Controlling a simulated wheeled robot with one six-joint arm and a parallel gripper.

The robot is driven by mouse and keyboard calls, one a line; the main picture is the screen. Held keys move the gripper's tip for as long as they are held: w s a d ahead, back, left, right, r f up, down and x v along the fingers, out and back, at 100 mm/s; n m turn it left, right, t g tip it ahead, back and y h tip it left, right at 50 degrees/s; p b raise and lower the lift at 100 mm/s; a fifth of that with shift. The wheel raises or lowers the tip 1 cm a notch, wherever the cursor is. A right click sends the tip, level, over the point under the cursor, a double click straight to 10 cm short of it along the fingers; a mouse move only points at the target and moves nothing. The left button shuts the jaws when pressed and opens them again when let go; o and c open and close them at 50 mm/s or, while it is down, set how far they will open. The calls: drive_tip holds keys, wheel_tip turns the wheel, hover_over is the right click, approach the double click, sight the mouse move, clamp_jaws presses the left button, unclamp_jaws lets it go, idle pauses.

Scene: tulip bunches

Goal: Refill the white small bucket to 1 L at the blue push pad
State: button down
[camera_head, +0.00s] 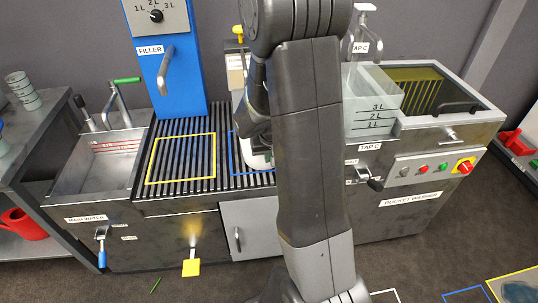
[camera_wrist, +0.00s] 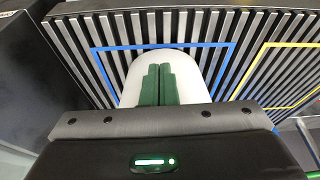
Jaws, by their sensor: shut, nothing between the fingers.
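The white small bucket (camera_head: 257,160) stands on the slatted grate within the blue outline (camera_head: 235,158), mostly hidden behind my arm in the head view. In the wrist view a white rounded shape, apparently the bucket (camera_wrist: 196,72), lies beyond my fingers inside the blue outline (camera_wrist: 100,68). My gripper (camera_wrist: 160,68) has its green fingers together with nothing between them, over the white shape. Whether they touch it I cannot tell. I cannot make out a blue push pad. The blue filler column (camera_head: 168,85) carries a dial (camera_head: 156,15) marked 1 L, 2 L and 3 L.
A yellow outline (camera_head: 181,158) marks the grate to the left. A metal sink (camera_head: 105,165) stands at far left. A clear graduated tank (camera_head: 372,115) and bucket washer (camera_head: 445,150) stand right. A yellow pedal (camera_head: 191,267) is low in front.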

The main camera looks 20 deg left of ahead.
drive_tip(key=shift+w+a, duration=0.45)
drive_tip(key=shift+w, duration=0.25)
drive_tip(key=w+a, duration=0.1)
drive_tip(key=w, duration=0.1)
drive_tip(key=w+a, duration=0.1)
drive_tip(key=w, duration=0.1)
drive_tip(key=shift+a, duration=0.4)
